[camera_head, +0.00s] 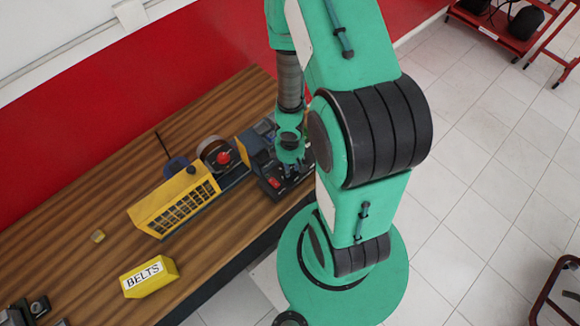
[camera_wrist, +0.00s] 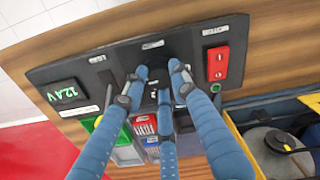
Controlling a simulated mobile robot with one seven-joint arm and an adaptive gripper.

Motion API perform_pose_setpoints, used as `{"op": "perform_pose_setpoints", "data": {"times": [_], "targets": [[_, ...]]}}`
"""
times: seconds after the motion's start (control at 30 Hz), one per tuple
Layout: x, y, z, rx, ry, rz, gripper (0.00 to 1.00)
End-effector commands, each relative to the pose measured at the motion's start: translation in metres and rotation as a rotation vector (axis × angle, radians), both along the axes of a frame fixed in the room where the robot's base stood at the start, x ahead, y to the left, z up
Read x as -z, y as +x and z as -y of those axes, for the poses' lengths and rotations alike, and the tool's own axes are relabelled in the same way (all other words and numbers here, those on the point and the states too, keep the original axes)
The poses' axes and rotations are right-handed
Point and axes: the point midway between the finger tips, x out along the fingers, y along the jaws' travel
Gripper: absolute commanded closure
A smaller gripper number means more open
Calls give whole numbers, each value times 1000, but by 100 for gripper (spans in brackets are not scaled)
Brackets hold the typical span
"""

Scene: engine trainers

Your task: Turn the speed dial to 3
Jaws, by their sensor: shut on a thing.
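A dark control panel (camera_wrist: 100,75) fills the upper part of the wrist view. It also shows at the table's far right end in the head view (camera_head: 268,186), partly covered by my arm. My gripper (camera_wrist: 160,78) has three blue fingers, closed in around the dark dial (camera_wrist: 158,74) in the middle of the panel. The fingertips cover most of the dial, so its pointer and numbers cannot be read. In the head view my gripper (camera_head: 290,168) is over the panel, and the dial is hidden there.
The panel carries a green digital display (camera_wrist: 63,94) and a red switch block (camera_wrist: 218,64). A yellow-framed machine (camera_head: 175,200) stands just left of the panel. A yellow box marked BELTS (camera_head: 149,277) lies nearer on the wooden table. A red wall (camera_head: 110,110) runs behind.

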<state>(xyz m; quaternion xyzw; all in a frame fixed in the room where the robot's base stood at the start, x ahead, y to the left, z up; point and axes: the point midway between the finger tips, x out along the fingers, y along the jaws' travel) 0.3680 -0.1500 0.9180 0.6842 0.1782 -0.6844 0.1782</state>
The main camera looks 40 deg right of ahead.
Motion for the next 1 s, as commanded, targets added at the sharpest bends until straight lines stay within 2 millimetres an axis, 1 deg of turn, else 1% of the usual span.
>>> {"op": "perform_pose_setpoints", "data": {"times": [0.2, 0.23, 0.27, 0.3, 0.73, 1.0], "targets": [[0, 1, 0, -1, 0, 1, 99], [0, 1, 0, -1, 0, 1, 69], [0, 1, 0, -1, 0, 1, 63], [0, 1, 0, 0, 0, 1, 55], [0, 0, 0, 8, 0, 0, 54], [0, 0, 0, 81, 0, 0, 54]]}}
